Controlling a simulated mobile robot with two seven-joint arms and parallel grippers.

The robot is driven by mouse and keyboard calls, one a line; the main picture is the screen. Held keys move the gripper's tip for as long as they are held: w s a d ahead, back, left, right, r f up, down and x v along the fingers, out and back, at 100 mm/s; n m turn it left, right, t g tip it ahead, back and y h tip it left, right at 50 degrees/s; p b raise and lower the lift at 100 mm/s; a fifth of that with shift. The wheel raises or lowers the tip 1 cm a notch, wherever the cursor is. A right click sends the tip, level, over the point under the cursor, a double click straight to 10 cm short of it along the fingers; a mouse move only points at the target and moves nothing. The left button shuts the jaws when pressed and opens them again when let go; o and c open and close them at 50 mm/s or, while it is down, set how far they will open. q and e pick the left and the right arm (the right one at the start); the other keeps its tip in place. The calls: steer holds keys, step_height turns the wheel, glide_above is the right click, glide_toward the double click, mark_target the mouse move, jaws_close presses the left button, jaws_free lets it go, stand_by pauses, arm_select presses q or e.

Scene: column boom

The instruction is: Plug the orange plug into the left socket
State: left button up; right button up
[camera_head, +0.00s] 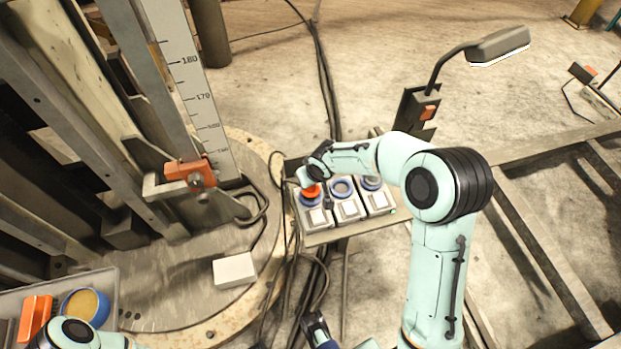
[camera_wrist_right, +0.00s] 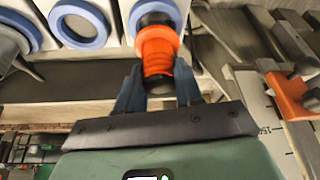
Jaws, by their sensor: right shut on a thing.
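The orange plug (camera_head: 311,191) is at the left socket (camera_head: 310,203) of a row of three blue-ringed sockets. My right gripper (camera_head: 309,179) is over it. In the right wrist view the plug (camera_wrist_right: 157,48) sits between the blue fingers of the right gripper (camera_wrist_right: 158,72), which are shut on it. Its dark front end meets the blue ring of the left socket (camera_wrist_right: 153,10); I cannot tell how deep it sits. What looks like my left gripper (camera_head: 316,322) is partly in view at the bottom edge, away from the sockets; its jaw opening is unclear.
A white box (camera_head: 234,270) lies on the round base at the left. An orange clamp (camera_head: 190,173) sits on the scaled column. Black cables run beside the panel. A lamp (camera_head: 498,45) stands behind it.

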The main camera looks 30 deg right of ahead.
arm_select(q)
steer(key=shift+s+a+f+b, duration=0.1)
steer(key=shift+f+b, duration=1.05)
steer(key=shift+f, duration=0.1)
arm_select(e)
steer(key=shift+f, duration=1.3)
steer(key=o, duration=1.2)
steer(key=shift+v, duration=0.9)
arm_select(q)
steer(key=r+p, duration=0.1)
steer(key=w+r+p, duration=0.1)
steer(key=shift+r, duration=0.35)
arm_select(e)
steer(key=v, duration=1.1)
steer(key=shift+r, duration=0.35)
